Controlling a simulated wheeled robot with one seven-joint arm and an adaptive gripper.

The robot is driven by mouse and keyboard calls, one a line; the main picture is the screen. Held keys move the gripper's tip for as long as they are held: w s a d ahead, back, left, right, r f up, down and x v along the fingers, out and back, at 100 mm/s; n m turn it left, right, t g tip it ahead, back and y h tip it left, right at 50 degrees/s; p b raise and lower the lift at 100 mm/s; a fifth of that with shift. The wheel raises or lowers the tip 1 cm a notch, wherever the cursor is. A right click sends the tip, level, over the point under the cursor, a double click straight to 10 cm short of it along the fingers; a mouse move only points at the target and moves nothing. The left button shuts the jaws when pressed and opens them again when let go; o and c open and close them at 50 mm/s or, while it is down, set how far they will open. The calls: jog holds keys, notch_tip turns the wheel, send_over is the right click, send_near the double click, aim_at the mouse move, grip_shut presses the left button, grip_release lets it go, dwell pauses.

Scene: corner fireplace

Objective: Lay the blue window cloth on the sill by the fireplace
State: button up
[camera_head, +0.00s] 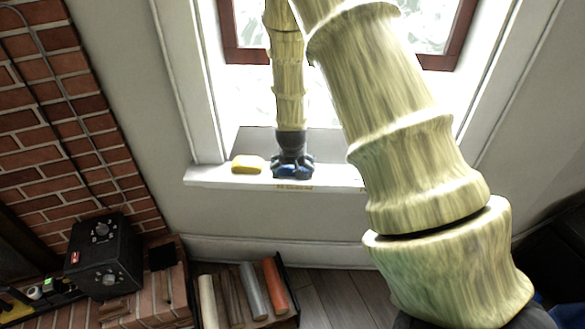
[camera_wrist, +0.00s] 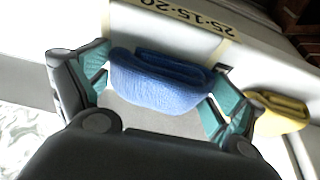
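The blue window cloth (camera_wrist: 158,82) is a folded, ribbed bundle between the two teal-padded fingers of my gripper (camera_wrist: 162,92) in the wrist view. Its ends reach both pads; I cannot tell whether the pads press on it. The fingers stand apart by about the cloth's width. In the head view my gripper (camera_head: 292,168) points down at the white sill (camera_head: 340,175) below the window. A bit of the blue cloth (camera_head: 293,170) shows at the fingertips, at or just above the sill. I cannot tell whether the cloth rests on it.
A yellow folded cloth or sponge (camera_head: 247,164) lies on the sill just left of my gripper. Tape with printed numbers (camera_wrist: 190,15) marks the sill's edge. The brick fireplace (camera_head: 65,110), a black box (camera_head: 104,255) and a crate of rolls (camera_head: 245,295) stand lower left.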

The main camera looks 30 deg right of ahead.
jog(key=shift+o, duration=0.4)
jog(key=shift+s+a+r, duration=0.1)
jog(key=shift+r, duration=0.45)
jog(key=v, duration=1.1)
